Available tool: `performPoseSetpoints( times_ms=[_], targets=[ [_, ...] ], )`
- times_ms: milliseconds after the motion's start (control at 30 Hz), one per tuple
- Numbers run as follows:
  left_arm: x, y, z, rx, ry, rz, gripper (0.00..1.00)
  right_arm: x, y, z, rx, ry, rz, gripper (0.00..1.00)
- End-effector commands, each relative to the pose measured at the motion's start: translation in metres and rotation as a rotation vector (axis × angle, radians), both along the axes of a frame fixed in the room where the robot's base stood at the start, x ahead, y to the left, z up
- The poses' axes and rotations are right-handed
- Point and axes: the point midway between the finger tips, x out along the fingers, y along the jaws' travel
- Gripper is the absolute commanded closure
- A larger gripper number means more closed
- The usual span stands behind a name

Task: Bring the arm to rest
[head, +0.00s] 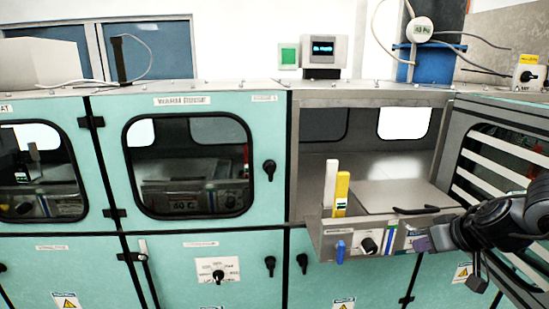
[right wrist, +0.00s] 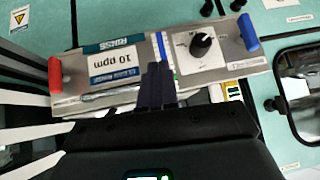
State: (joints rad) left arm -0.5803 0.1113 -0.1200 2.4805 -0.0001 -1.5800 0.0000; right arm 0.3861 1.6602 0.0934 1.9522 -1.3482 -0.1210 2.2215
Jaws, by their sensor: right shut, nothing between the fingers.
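My right gripper (head: 424,241) comes in from the right in the head view, in front of a grey module's front panel (head: 349,244) at the open compartment. In the right wrist view its fingers (right wrist: 156,86) are closed together with nothing between them, and overlap the panel near a blue strip. I cannot tell whether they touch it. The panel bears a black knob (head: 369,245), a blue handle (head: 340,251) and, in the right wrist view, a red handle (right wrist: 54,75) and a rinse label reading 10 ppm (right wrist: 113,61). My left gripper is not in view.
The open door with white slats (head: 491,165) stands at the right, close to my right arm. A white and a yellow upright piece (head: 341,193) stand behind the panel. Closed teal cabinet doors (head: 190,265) lie left. The space before them is clear.

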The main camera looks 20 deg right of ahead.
Motion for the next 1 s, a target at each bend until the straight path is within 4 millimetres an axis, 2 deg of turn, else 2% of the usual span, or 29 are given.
performPoseSetpoints(
  times_ms=[33, 200, 267, 300, 367, 400, 500, 600, 700, 800, 900, 1000],
  targets=[
    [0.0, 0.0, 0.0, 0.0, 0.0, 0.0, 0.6, 0.003, 0.016, -0.04, 0.054, 0.053, 0.03, 1.0],
    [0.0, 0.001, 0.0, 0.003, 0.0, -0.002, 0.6, 0.0, 0.082, -0.154, 0.245, 0.167, 0.118, 1.0],
    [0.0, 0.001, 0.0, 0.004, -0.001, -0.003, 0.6, -0.005, 0.109, -0.19, 0.314, 0.19, 0.14, 1.0],
    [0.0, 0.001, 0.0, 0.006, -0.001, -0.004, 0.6, -0.009, 0.129, -0.213, 0.357, 0.2, 0.155, 1.0],
    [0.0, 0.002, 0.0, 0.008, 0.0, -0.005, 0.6, -0.018, 0.159, -0.247, 0.417, 0.209, 0.181, 1.0],
    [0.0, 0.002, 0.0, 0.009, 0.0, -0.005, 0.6, -0.025, 0.181, -0.267, 0.457, 0.207, 0.198, 1.0],
    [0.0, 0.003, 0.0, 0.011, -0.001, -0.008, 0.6, -0.044, 0.237, -0.309, 0.543, 0.18, 0.229, 1.0],
    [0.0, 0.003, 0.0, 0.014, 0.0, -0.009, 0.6, -0.064, 0.285, -0.337, 0.598, 0.129, 0.234, 1.0],
    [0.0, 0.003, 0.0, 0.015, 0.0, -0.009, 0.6, -0.082, 0.324, -0.352, 0.619, 0.07, 0.209, 1.0],
    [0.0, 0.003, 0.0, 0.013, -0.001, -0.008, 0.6, -0.098, 0.35, -0.358, 0.599, 0.022, 0.153, 1.0],
    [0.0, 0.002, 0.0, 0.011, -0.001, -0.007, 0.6, -0.114, 0.361, -0.359, 0.532, 0.011, 0.08, 1.0],
    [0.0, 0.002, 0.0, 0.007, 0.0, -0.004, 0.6, -0.13, 0.357, -0.357, 0.426, 0.05, 0.028, 1.0]
  ],
)
